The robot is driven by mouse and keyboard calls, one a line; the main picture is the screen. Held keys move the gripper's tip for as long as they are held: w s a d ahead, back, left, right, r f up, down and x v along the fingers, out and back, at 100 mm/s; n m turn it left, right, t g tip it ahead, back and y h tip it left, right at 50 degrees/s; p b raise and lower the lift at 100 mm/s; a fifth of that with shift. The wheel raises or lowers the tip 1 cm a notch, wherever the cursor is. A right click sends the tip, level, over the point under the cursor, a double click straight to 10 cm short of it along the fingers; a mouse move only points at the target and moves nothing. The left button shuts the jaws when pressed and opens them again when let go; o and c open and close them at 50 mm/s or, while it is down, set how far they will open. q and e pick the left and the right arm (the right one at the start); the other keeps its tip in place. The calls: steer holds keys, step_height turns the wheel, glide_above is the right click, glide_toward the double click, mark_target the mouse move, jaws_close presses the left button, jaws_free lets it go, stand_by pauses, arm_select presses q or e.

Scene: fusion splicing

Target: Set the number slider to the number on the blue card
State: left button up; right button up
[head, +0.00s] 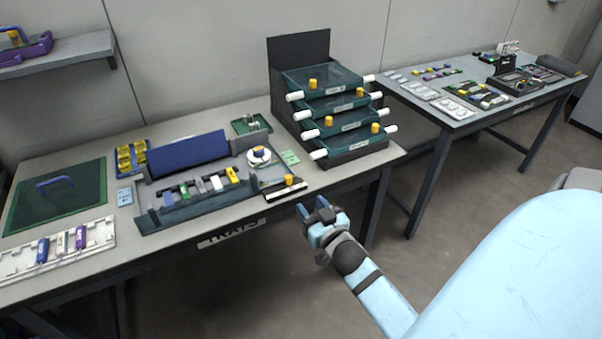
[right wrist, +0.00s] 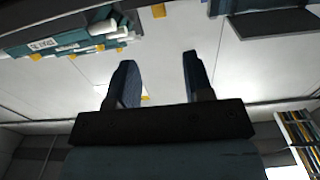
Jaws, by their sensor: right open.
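The number slider appears to be the dark bar (head: 285,193) with a pale strip and a yellow knob (head: 289,180), at the front right of the near table. A small light blue card (head: 125,196) lies left of the grey fixture; its print is too small to read. My right gripper (head: 313,207) is open and empty, just beyond the table's front edge, to the lower right of the slider and apart from it. In the right wrist view its two fingers (right wrist: 159,62) stand apart with nothing between them. My left gripper is not in view.
A grey fixture (head: 152,222) with several coloured modules and a dial (head: 259,156) stands left of the slider. A pale green card (head: 290,157) lies behind the slider. Stacked green drawers (head: 322,79) with white handles stand at the back right. Open floor lies before the table.

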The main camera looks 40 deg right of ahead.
steer(key=shift+v, duration=1.15)
steer(key=s+a+f+n+g+y+p, duration=0.1)
steer(key=s+a+f+n+g+y, duration=0.35)
steer(key=a, duration=0.65)
steer(key=s+a+f+n+g+y, duration=0.15)
steer(key=s+a+f+y, duration=0.25)
steer(key=s+a+f, duration=0.45)
arm_select(q)
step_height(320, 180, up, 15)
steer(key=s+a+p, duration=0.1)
steer(key=p, duration=1.8)
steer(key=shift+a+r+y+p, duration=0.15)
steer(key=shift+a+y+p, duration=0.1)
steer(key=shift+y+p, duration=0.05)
arm_select(e)
step_height(320, 180, up, 17)
steer(key=shift+w+h, duration=0.35)
steer(key=shift+h, duration=0.1)
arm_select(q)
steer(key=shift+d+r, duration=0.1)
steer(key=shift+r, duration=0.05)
